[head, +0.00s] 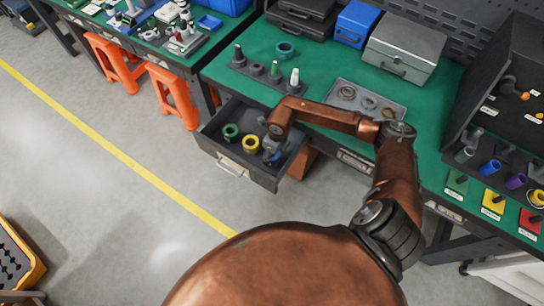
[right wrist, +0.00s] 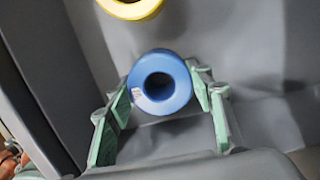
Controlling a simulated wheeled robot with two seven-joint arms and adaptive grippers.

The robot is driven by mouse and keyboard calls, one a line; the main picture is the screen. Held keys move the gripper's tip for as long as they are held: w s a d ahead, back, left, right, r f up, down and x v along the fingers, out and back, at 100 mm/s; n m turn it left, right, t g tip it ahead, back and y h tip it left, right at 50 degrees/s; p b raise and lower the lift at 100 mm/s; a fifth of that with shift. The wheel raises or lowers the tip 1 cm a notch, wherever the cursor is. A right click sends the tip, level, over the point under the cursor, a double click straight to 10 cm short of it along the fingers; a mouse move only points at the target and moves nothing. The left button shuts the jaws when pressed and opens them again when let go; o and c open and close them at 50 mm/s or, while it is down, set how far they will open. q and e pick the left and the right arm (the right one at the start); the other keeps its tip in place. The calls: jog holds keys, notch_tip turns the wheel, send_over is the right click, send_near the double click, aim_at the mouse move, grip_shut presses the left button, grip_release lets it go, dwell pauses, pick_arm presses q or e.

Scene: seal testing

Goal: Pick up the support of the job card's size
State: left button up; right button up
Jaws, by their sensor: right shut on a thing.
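An open drawer (head: 207,141) under the green bench holds three ring-shaped supports. The green support (head: 231,131) is at the left and the yellow support (head: 251,143) is beside it. The blue support (head: 271,156) is at the right, partly hidden by my right gripper (head: 273,147). In the right wrist view the blue support (right wrist: 160,83) sits between the green finger pads of my right gripper (right wrist: 164,96), which is shut on it. The yellow support (right wrist: 130,8) shows at the top edge there. My left gripper is out of view. I cannot pick out a job card.
On the bench top (head: 310,75) stand a peg holder (head: 264,76), a teal ring (head: 285,50) and a grey tray (head: 343,92) with rings. A dark rack (head: 507,95) and coloured plates (head: 493,202) are at the right. Drawer walls closely surround the gripper.

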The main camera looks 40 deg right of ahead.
jog(key=c, duration=0.5)
